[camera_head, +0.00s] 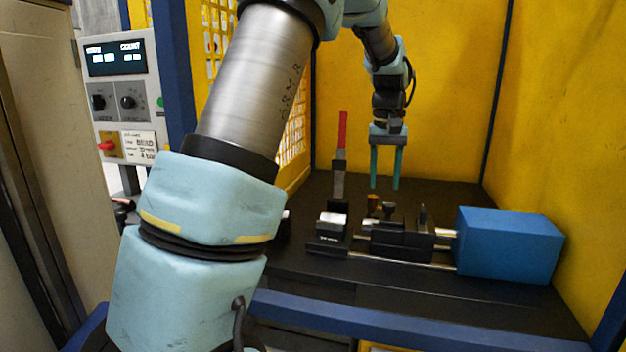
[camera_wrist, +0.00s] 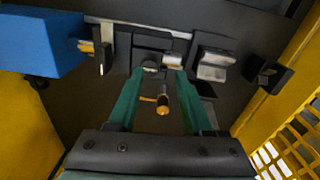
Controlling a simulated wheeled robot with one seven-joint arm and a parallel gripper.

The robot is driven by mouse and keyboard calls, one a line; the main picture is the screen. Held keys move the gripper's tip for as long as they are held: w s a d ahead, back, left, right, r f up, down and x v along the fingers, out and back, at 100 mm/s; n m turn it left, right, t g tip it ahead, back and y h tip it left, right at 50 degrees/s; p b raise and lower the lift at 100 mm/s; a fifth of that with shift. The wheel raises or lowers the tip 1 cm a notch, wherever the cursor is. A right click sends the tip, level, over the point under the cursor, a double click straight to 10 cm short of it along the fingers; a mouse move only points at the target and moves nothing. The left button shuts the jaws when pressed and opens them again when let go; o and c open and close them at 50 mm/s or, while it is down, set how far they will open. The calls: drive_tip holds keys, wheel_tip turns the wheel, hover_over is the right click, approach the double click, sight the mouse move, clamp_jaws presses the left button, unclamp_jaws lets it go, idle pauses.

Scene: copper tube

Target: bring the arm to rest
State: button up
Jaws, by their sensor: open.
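My gripper (camera_head: 384,186) hangs pointing down above the black bench fixture, with its two green fingers apart and nothing between them in the head view. In the wrist view my gripper (camera_wrist: 160,76) shows both green fingers spread. A small copper-coloured piece (camera_wrist: 162,104) appears between them in the picture, below the fingers. In the head view a copper-brown piece (camera_head: 373,202) stands at the back of the fixture, just under the fingertips and apart from them. My arm reaches from the lower left up over the bench.
The black fixture (camera_head: 402,240) has rails and a blue block (camera_head: 508,245) at its right. A red-handled lever (camera_head: 342,130) stands upright left of my gripper. Yellow walls (camera_head: 440,80) enclose the bench. A control panel (camera_head: 122,90) is at left.

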drive_tip(key=s+a+f, duration=0.3)
drive_tip(key=s+a, duration=0.2)
drive_tip(key=a, duration=0.3)
drive_tip(key=s+a+f+n+t, duration=0.1)
drive_tip(key=s+a+f, duration=0.3)
drive_tip(key=a, duration=0.5)
drive_tip(key=s+a+f, duration=0.3)
drive_tip(key=s+a, duration=0.4)
drive_tip(key=a, duration=0.1)
drive_tip(key=shift+s+a+f, duration=0.15)
drive_tip(key=shift+s+a, duration=0.1)
drive_tip(key=shift+a, duration=0.1)
